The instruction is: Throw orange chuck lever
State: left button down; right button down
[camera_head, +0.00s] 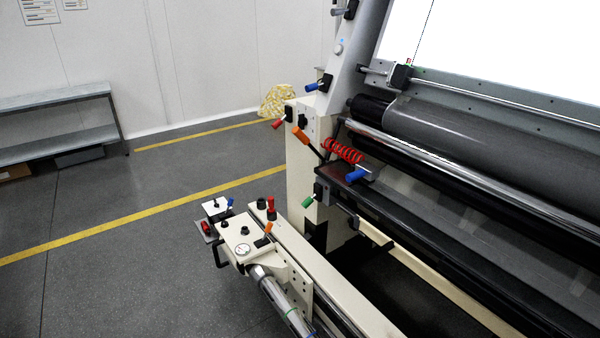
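Two orange-handled levers show on the cream machine. The larger orange lever (301,136) has a dark arm and tilts up to the left beside the upright cream end frame (300,170). The smaller orange lever (267,230) stands tilted on the low cream head (238,236), above one end of a shiny metal shaft (280,300). I cannot tell for sure which of the two is the chuck lever. Neither of my grippers is in view, and nothing touches either lever.
A red coiled hose (343,150), blue knob (356,175), green knob (308,202) and red knob (278,124) sit close to the levers. A long dark roller (460,140) lies right, under a bright white panel (500,45). The grey floor (140,270) is clear at left; a metal bench (60,100) stands beyond.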

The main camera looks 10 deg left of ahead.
aim_at(269, 224)
jog(key=u, duration=2.3)
jog(key=i+j+u, duration=0.1)
jog(key=u, duration=0.3)
jog(key=i+u, duration=0.15)
jog(key=u, duration=0.25)
jog(key=i+l+z, duration=0.1)
jog(key=i+z, duration=0.15)
jog(key=z, duration=0.15)
jog(key=i+z, duration=0.25)
jog(key=z, duration=0.15)
jog(key=i+j+z, duration=0.1)
jog(key=z, duration=0.25)
jog(key=i+z, duration=0.3)
jog(key=i, duration=2.35)
jog(key=i+j+z, duration=0.15)
jog(key=i+z, duration=0.3)
jog(key=i, duration=0.8)
jog(key=i+z, duration=0.4)
jog(key=i, duration=0.15)
jog(key=i+z, duration=0.35)
jog(key=i, duration=0.2)
